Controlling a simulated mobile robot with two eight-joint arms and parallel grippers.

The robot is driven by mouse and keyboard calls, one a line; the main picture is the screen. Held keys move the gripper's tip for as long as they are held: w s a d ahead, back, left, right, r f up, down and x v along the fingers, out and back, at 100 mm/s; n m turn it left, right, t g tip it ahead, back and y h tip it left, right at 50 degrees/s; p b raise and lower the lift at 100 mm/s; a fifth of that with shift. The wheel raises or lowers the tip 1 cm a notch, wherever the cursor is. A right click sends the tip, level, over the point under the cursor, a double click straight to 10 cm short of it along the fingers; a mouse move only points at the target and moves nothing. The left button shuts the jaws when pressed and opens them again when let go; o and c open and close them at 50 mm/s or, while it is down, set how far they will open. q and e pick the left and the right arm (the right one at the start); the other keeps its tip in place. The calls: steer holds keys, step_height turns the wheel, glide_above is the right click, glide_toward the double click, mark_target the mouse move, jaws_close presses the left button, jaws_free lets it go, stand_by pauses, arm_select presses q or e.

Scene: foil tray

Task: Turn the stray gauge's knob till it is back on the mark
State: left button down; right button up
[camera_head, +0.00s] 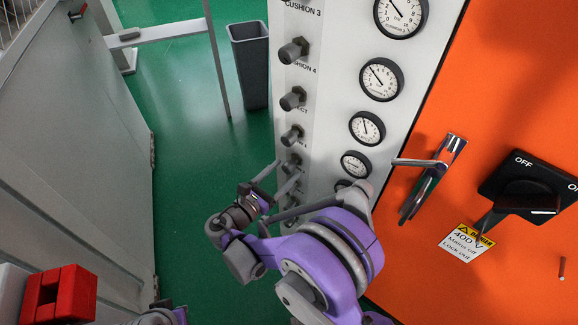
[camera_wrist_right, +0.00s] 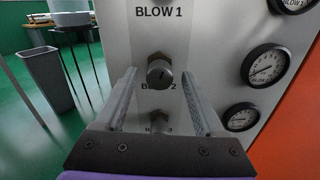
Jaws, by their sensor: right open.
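In the head view a white panel (camera_head: 330,90) carries a column of dark knobs with round gauges beside them. A knob (camera_wrist_right: 159,73) between the labels BLOW 1 and BLOW 2 is in the right wrist view. My right gripper (camera_wrist_right: 158,72) is open, one finger on each side of this knob in the picture; I cannot tell whether they touch it. In the head view the right gripper (camera_head: 302,182) reaches the panel's lower knobs and partly hides them. A gauge (camera_wrist_right: 266,66) is right of the knob, with another gauge (camera_wrist_right: 241,117) below. I cannot tell which gauge is off its mark.
An orange cabinet (camera_head: 500,100) with a metal handle (camera_head: 434,178) and a black OFF switch (camera_head: 525,190) stands right of the panel. A grey bin (camera_head: 250,65) stands on the green floor. A grey cabinet (camera_head: 75,130) and a red block (camera_head: 62,293) are at left.

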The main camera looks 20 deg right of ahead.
steer(key=shift+x, duration=1.5)
steer(key=shift+c, duration=0.3)
jaws_close()
